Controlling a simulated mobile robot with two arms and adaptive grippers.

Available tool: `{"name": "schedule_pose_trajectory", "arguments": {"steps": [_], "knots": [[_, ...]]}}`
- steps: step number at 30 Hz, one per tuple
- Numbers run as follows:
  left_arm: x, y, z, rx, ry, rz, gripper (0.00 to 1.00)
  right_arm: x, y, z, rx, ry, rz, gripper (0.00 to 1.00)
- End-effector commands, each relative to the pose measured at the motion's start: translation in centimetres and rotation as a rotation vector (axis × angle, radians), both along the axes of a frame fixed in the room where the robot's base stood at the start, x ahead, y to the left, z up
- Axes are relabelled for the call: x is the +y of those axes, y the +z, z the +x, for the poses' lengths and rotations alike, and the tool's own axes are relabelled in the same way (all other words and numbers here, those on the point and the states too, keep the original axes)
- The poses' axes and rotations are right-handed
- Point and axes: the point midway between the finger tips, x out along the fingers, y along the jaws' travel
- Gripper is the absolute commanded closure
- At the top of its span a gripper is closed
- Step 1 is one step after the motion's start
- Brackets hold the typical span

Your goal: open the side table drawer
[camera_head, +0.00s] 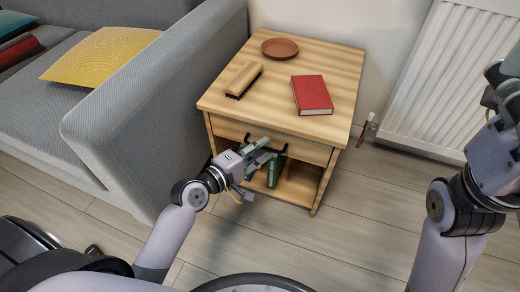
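The wooden side table (235,112) stands beside the sofa. Its drawer front (308,150) looks flush with the table body. A dark handle (283,149) shows on the drawer front, partly hidden by my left gripper. My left gripper (264,156) is right in front of the handle, fingers pointing at the drawer; its fingers look spread apart. I cannot tell whether it touches the handle. My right arm is raised at the right edge, and its gripper's fingers are not in the picture.
On the table top are a brown dish (279,48), a brush (244,79) and a red book (312,95). A green item (275,172) stands in the open shelf below. A grey sofa (165,110) is close on the left, a radiator (435,85) at right.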

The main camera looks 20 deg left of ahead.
Motion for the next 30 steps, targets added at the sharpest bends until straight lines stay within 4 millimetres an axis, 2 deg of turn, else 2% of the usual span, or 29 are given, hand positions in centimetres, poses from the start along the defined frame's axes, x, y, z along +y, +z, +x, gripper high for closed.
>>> {"name": "schedule_pose_trajectory", "arguments": {"steps": [2,15,30], "knots": [[0.01,-0.01,-0.02,0.000,0.000,0.000,0.72,0.00,0.01,-0.02,0.000,0.000,0.000,0.07],[0.03,-0.01,-0.05,0.000,0.000,0.001,1.00,-0.05,-0.10,-0.07,0.000,0.000,0.002,0.07],[0.04,-0.05,-0.06,0.001,0.000,0.000,1.00,-0.06,-0.12,-0.05,-0.001,0.000,0.001,0.07]]}}
